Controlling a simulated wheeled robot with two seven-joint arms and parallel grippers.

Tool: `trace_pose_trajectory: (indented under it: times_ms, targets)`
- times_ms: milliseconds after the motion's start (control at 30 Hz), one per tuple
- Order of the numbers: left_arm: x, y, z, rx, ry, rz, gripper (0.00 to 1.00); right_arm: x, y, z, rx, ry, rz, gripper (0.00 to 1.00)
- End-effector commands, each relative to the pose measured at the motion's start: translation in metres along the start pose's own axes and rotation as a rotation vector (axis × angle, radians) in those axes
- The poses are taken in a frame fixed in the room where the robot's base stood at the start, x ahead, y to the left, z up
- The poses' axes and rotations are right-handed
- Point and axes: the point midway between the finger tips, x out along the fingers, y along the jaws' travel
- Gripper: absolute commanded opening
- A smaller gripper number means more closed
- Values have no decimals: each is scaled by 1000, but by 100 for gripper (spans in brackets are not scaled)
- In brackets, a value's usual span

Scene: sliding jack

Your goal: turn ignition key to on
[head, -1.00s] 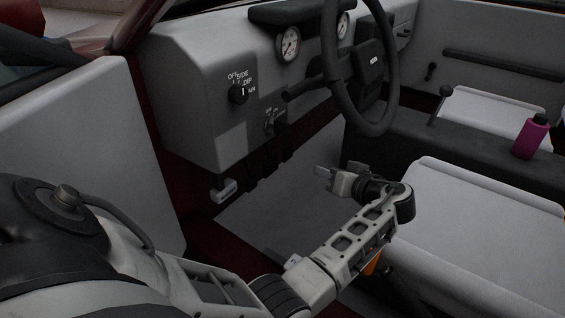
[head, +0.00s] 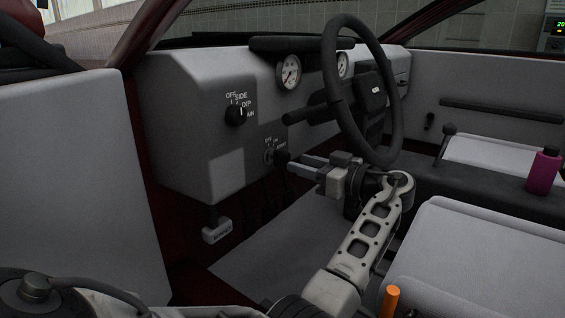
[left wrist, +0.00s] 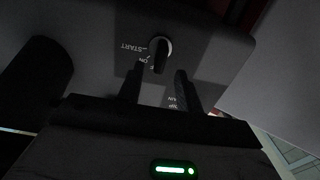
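The ignition key (head: 281,157) is a dark knob on the grey dashboard, below the steering wheel's left side, with white OFF, ON and START lettering around it. In the left wrist view the key (left wrist: 161,54) appears beyond the fingertips, lined up with the gap between them. The lettering is upside down there, with START to the left. Which mark the key points at is unclear. My left gripper (head: 307,166) is open, its two fingers reaching towards the key from the right; its fingers (left wrist: 159,76) look empty and contact is not visible. My right gripper is not in view.
A light switch (head: 236,115) sits higher on the dashboard. The steering wheel (head: 340,95) and a dark column stalk (head: 303,115) are close above my left gripper. A grey seat (head: 470,265) and a magenta bottle (head: 543,170) are to the right.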

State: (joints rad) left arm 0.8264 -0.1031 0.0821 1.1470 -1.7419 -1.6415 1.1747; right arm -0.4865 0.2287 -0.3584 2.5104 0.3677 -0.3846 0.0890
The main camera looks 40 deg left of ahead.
Motion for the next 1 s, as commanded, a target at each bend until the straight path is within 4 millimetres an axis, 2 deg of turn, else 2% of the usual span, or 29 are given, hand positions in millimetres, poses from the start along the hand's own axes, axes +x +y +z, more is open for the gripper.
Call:
trace_pose_trajectory:
  times_ms: [100,300,500,733,767,867,1000]
  targets:
    - [25,-1,2,0,1,-3,35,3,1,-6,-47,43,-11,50]
    - [52,0,1,0,-1,-1,35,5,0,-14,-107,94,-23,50]
    - [62,0,0,1,0,1,35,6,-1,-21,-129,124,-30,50]
    - [62,0,0,1,0,1,35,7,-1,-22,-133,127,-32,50]
    - [62,0,0,1,0,1,30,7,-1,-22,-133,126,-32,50]
    - [62,0,0,1,0,1,2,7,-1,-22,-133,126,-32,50]
    - [62,0,0,1,0,1,0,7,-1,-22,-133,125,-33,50]
